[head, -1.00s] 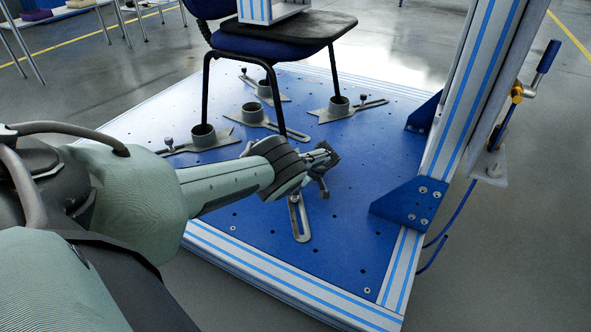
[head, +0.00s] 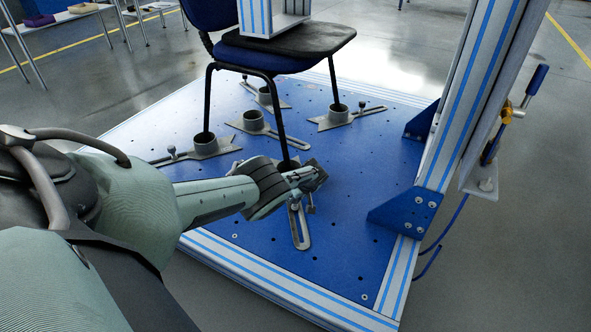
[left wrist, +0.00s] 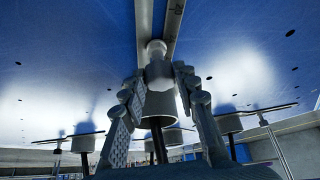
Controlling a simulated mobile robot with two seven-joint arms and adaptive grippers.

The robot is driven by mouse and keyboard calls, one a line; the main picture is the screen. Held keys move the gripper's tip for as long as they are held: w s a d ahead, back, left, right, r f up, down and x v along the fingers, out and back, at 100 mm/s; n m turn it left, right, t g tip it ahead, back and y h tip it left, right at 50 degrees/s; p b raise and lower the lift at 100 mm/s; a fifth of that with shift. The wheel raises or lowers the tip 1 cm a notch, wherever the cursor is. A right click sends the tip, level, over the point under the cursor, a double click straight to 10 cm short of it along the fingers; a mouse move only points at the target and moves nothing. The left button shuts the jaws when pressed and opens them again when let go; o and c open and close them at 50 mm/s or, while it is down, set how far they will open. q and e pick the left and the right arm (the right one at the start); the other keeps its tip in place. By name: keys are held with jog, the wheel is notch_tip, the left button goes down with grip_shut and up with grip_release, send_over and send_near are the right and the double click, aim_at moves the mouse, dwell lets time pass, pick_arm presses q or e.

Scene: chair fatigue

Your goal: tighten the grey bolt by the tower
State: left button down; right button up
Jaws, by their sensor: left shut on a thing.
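The slotted grey bracket (head: 300,230) lies on the blue base plate (head: 345,245), on the side near the tower (head: 465,110). My left gripper (head: 312,180) is over its inner end, tilted down. In the left wrist view its two fingers (left wrist: 160,82) stand on either side of the grey bolt (left wrist: 156,52), shut on it. The bolt stands at the bracket's slot (left wrist: 160,15). In the head view the gripper hides most of the bolt. A grey cup (left wrist: 158,107) shows behind the fingers. My right gripper is not in view.
A blue chair (head: 270,55) stands with its legs in grey cups (head: 203,143) on the plate. Other brackets with bolts (head: 362,105) lie around it. A blue corner brace (head: 405,212) stands at the tower's foot. The plate's front right is clear.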

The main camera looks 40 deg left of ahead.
pick_arm(q)
jog(key=shift+m, duration=0.3)
jog(key=shift+s+a+r+m+t+p, duration=0.1)
jog(key=shift+s+r+m+t+p, duration=0.1)
jog(key=shift+m+t+p, duration=0.35)
jog(key=shift+m+h+p, duration=0.4)
jog(key=shift+m+p, duration=0.15)
jog(key=shift+f+m+t+h, duration=0.25)
jog(key=shift+m+t, duration=0.2)
jog(key=shift+m, duration=0.45)
